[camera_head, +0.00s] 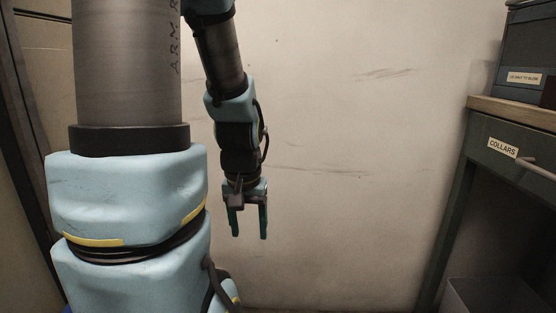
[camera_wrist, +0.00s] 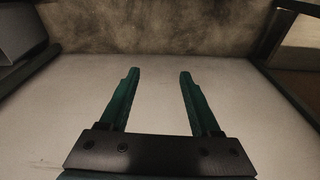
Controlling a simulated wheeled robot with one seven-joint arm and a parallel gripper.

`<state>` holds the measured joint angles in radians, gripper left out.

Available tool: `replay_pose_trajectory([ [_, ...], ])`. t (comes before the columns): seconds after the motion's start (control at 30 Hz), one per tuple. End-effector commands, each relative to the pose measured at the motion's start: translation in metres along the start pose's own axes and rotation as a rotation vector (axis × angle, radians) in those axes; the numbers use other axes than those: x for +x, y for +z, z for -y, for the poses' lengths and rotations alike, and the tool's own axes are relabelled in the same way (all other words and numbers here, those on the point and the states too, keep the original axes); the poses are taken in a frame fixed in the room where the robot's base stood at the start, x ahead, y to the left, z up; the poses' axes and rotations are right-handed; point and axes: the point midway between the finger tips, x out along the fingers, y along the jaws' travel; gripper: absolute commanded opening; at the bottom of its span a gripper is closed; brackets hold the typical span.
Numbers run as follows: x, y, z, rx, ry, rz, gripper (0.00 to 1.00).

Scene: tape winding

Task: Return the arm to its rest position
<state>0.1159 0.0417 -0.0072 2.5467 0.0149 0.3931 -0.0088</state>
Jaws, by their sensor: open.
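My gripper (camera_head: 248,236) hangs at the end of my arm in the head view, its two teal fingers pointing down. The fingers are apart with nothing between them. In the wrist view my gripper (camera_wrist: 157,72) also shows open and empty, with a pale surface beyond the fingertips. My large light-blue arm links and grey column fill the left of the head view. No object is held.
A green cabinet with a drawer labelled COLLARS (camera_head: 503,147) stands at the right. A dark labelled box (camera_head: 526,77) sits on its wooden top (camera_head: 500,107). A grey bin (camera_head: 490,297) is below. A bare, scuffed wall (camera_head: 350,130) lies behind my gripper.

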Motion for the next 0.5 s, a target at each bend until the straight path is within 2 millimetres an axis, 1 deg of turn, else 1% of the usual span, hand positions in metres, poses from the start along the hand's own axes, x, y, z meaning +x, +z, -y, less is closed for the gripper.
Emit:
replay_pose_trajectory([
  [0.03,-0.009,0.015,0.004,-0.044,0.007,0.024,0.64],
  [0.1,-0.027,0.009,0.003,-0.033,0.007,0.024,0.64],
  [0.27,-0.056,0.003,0.003,-0.031,0.006,0.023,0.64],
  [0.37,-0.077,-0.001,0.003,-0.03,0.006,0.022,0.64],
  [0.47,-0.106,-0.006,0.003,-0.03,0.006,0.022,0.64],
  [0.5,-0.118,-0.008,0.003,-0.029,0.006,0.022,0.64],
])
